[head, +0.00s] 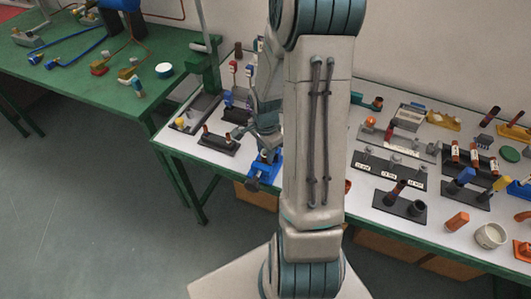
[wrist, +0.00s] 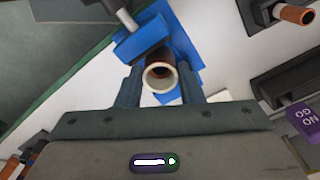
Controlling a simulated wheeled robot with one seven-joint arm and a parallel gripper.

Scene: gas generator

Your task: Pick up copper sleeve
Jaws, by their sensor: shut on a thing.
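The copper sleeve (wrist: 160,75) is a short brown tube with a pale rim around its open end. In the wrist view it sits between the two fingers of my gripper (wrist: 160,88), which is shut on it. Behind it is a blue holder (wrist: 184,62) with a grey metal rod; I cannot tell whether the sleeve still touches it. In the head view my gripper (head: 264,143) is low over the front left edge of the white table, by the blue holder (head: 264,170). The sleeve is hidden there.
A black block with brown tubes (head: 218,141) stands just left of my gripper. A green post (head: 207,65) rises behind. Floor is open at front left.

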